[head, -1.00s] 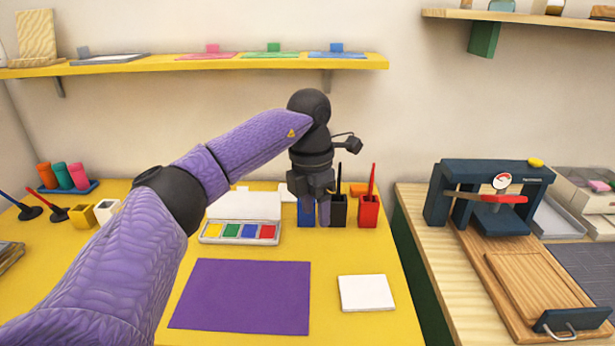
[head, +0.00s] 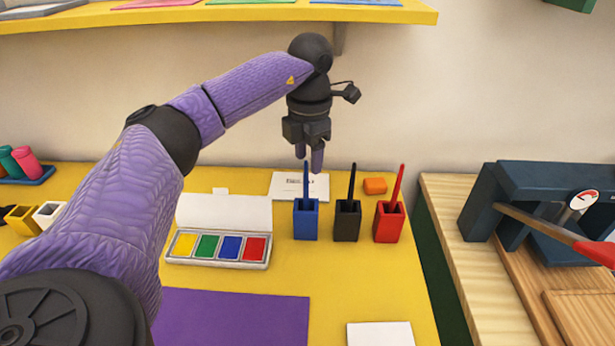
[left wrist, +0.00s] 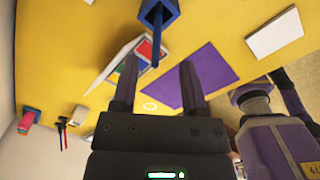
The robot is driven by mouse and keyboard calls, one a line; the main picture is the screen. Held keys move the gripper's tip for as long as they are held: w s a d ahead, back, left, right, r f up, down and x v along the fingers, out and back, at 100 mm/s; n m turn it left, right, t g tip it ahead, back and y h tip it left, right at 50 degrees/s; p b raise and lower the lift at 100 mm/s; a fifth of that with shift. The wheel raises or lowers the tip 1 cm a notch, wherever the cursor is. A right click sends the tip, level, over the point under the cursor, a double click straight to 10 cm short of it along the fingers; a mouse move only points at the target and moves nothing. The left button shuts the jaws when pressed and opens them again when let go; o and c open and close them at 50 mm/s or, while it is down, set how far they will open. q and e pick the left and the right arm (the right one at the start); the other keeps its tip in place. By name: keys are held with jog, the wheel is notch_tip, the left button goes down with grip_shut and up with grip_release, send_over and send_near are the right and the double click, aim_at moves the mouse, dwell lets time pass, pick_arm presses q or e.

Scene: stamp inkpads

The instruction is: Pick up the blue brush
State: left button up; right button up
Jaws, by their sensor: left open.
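The blue brush (head: 306,182) stands upright in the blue cup (head: 306,221) on the yellow table. My left gripper (head: 309,157) is open and points down just above the brush's tip, with nothing held. In the left wrist view, the blue brush (left wrist: 155,48) points up from the blue cup (left wrist: 157,10) toward the space between the open left fingers (left wrist: 158,70). The brush's lower end is hidden in the cup. My right gripper is not in view.
A black cup (head: 347,224) with a black brush and a red cup (head: 389,225) with a red brush stand to the right. A paint box (head: 218,253) lies to the left. An orange block (head: 375,186) and white card (head: 285,189) lie behind.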

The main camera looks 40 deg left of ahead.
aim_at(306, 187)
pick_arm(q)
jog(key=f, duration=0.1)
jog(key=f+b, duration=0.1)
jog(key=f, duration=0.1)
jog(key=f+b, duration=0.1)
jog(key=f, duration=0.1)
jog(key=shift+a+f, duration=0.1)
jog(key=shift+a, duration=0.15)
jog(key=shift+f, duration=0.1)
jog(key=shift+r, duration=0.2)
jog(key=shift+c, duration=0.5)
grip_shut()
